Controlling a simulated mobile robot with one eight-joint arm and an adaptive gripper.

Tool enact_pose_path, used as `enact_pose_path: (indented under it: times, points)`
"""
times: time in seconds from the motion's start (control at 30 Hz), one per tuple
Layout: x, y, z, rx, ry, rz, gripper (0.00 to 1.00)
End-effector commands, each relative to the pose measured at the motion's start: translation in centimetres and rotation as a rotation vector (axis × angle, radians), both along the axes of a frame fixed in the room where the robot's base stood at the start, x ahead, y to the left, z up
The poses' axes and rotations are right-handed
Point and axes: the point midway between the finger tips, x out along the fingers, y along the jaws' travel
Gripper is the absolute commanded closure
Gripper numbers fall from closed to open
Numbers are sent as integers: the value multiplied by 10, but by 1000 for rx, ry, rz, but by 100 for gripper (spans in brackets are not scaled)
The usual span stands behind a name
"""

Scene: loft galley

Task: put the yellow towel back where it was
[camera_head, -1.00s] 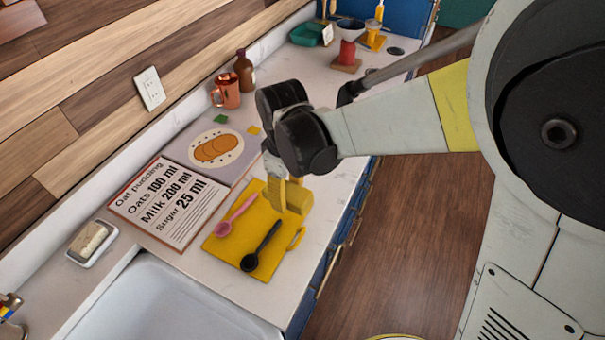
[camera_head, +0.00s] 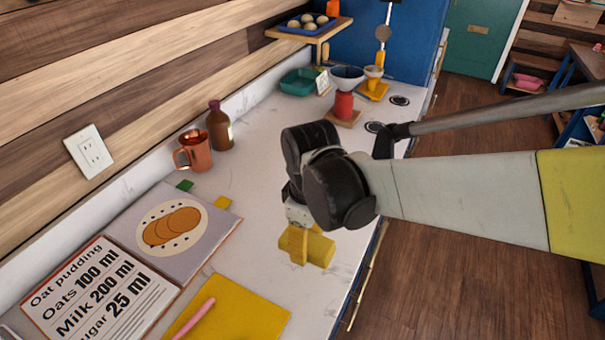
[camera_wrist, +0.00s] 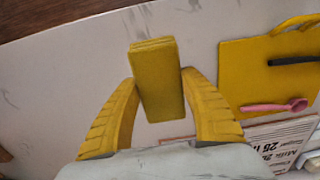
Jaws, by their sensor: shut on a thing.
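The yellow towel (camera_head: 319,249) is a folded yellow block. My gripper (camera_head: 293,246) is shut on it, over the white counter. The wrist view shows the towel (camera_wrist: 157,80) between the two yellow fingers of my gripper (camera_wrist: 160,95). Whether the towel touches the counter I cannot tell. The yellow board (camera_head: 240,310) lies in front of it, partly cut off by the lower frame edge; the board (camera_wrist: 245,75) is at the right in the wrist view.
An open recipe book (camera_head: 165,225) lies left of my gripper. A copper mug (camera_head: 195,151) and a brown bottle (camera_head: 219,127) stand near the wall. A red item (camera_head: 343,105) on a wooden block, a bowl (camera_head: 347,78) and a teal tray (camera_head: 298,82) are farther back. Bare counter (camera_head: 265,190) surrounds my gripper.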

Motion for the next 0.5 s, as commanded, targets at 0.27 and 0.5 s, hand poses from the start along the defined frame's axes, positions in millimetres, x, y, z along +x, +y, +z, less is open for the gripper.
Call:
enact_pose_path:
  times: [0.27,0.5]
  points:
    - [10,38,-25,0,0,0,88]
    - [11,39,-52,0,0,-2,88]
